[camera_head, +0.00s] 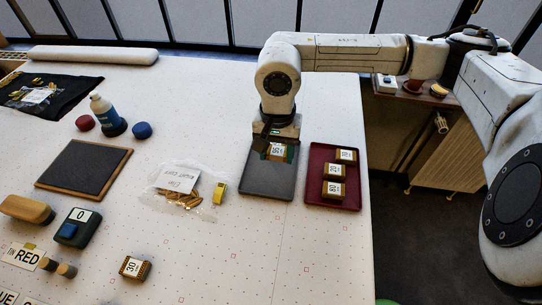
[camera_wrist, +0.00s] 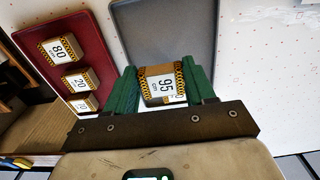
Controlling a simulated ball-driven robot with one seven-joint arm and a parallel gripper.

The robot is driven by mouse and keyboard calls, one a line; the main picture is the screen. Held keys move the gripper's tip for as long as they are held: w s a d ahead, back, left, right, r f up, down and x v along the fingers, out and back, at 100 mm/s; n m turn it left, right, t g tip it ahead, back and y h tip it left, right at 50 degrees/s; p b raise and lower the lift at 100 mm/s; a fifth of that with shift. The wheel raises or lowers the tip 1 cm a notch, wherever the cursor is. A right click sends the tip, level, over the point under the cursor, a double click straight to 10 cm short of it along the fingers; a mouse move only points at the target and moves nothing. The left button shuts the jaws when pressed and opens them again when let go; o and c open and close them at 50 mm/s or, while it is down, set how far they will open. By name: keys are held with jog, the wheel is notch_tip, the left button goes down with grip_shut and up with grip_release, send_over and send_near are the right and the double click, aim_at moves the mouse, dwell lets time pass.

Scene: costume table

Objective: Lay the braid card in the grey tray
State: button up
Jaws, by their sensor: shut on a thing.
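The braid card is a small block wound with yellow-black braid, with a white label reading 95. It shows between the green fingers in the wrist view (camera_wrist: 164,84) and below the gripper in the head view (camera_head: 277,150). My gripper (camera_wrist: 161,88) is shut on it, one finger on each side. The grey tray (camera_head: 241,182) lies under and in front of the card; it also shows in the wrist view (camera_wrist: 165,22). The card is over the tray's far end. I cannot tell whether it touches the tray floor.
A dark red tray (camera_head: 318,199) with three similar cards stands close to the right of the grey tray. A clear bag (camera_head: 176,183) and a yellow item (camera_head: 219,193) lie to the left. Another card (camera_head: 134,268) lies at the front left. The table right of it is clear.

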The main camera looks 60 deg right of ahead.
aim_at(271, 170)
jog(key=shift+w+f, duration=0.85)
jog(key=shift+f, duration=0.3)
jog(key=shift+d+f+p, duration=0.1)
jog(key=shift+f+p, duration=0.3)
jog(key=shift+f, duration=0.9)
jog(key=shift+f, duration=0.2)
jog(key=o, duration=1)
jog(key=shift+r, duration=0.1)
notch_tip(271, 170, up, 12)
jog(key=shift+r+b, duration=0.1)
jog(key=shift+b, duration=0.9)
